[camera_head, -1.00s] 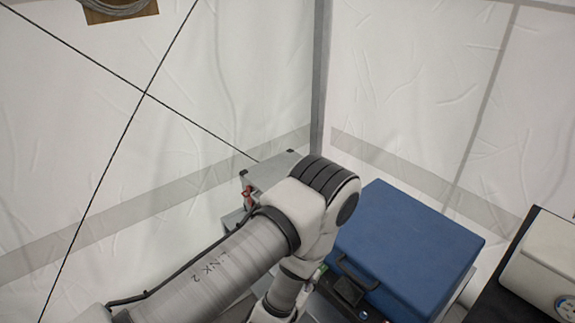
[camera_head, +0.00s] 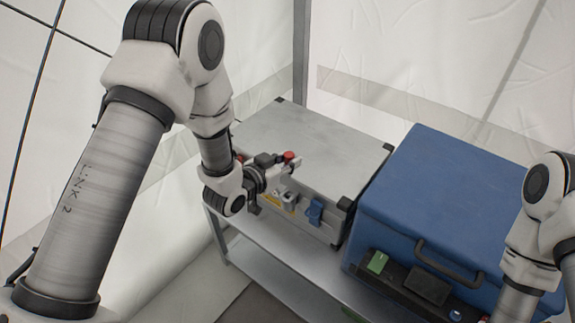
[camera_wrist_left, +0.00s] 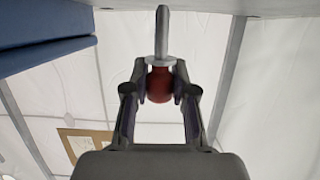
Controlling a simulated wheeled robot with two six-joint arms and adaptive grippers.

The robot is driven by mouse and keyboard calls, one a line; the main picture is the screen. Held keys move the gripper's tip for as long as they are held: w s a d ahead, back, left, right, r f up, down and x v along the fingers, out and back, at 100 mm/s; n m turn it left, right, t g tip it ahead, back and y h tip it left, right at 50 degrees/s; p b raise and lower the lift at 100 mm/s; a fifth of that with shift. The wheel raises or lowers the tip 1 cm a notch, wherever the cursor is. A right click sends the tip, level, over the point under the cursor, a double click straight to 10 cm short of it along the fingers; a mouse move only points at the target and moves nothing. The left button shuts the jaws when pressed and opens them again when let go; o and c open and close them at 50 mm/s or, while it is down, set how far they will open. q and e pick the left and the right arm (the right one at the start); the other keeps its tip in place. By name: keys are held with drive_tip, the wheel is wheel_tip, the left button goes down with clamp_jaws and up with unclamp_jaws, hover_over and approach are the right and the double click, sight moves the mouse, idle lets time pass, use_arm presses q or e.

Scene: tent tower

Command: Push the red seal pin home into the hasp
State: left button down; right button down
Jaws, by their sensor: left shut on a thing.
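The red seal pin shows as a small red head in the head view (camera_head: 289,155) and as a red head with a bare metal shank in the left wrist view (camera_wrist_left: 160,85). My left gripper (camera_head: 284,168) is shut on the red head. The shank points straight out from the fingers, with bare shank visible along its length. The hasp (camera_head: 286,197) is on the front of the grey metal case (camera_head: 315,135). The gripper and pin are above the hasp, near the case's front top edge. I cannot tell whether the pin touches the hasp. My right gripper is out of frame.
A blue latch (camera_head: 315,211) sits right of the hasp. The case stands on a metal shelf (camera_head: 262,238). A large blue box (camera_head: 440,195) with a black handle stands close to its right. White tent walls rise behind. My right arm is at the right edge.

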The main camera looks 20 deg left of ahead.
sight(294, 186)
use_arm(q)
drive_tip(key=shift+a, duration=0.1)
drive_tip(key=shift+f, duration=0.25)
drive_tip(key=shift+f+b, duration=0.65)
wheel_tip(294, 186, down, 4)
drive_tip(key=b, duration=0.3)
drive_tip(key=shift+f, duration=0.1)
drive_tip(key=shift+p, duration=0.3)
idle(0.4)
idle(0.4)
drive_tip(key=shift+f+b, duration=0.4)
drive_tip(key=shift+f+b, duration=1.5)
drive_tip(key=shift+f, duration=0.7)
